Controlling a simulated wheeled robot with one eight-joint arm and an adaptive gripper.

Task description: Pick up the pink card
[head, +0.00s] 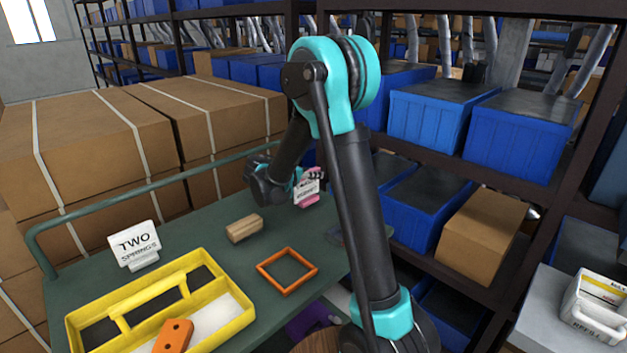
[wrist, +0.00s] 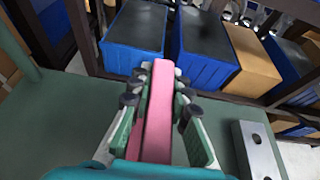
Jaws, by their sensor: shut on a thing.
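The pink card (wrist: 158,115) lies between the fingers of my gripper (wrist: 160,90) in the wrist view, seen as a long pink strip along the jaws. My gripper is shut on it. In the head view my gripper (head: 290,188) is at the far end of the green table, beside my arm. Pink parts (head: 309,202) show there around a small white face with dark lettering, too small to read. Whether the card touches the table cannot be told.
The green table (head: 205,235) also holds a wooden block (head: 244,228), an orange square frame (head: 287,270), a white sign reading "TWO SPRINGS" (head: 135,245) and a yellow tray (head: 245,312) with an orange block (head: 174,336). A grey metal block (wrist: 258,150) lies right of my gripper. Blue bins (head: 437,115) stand on shelves behind.

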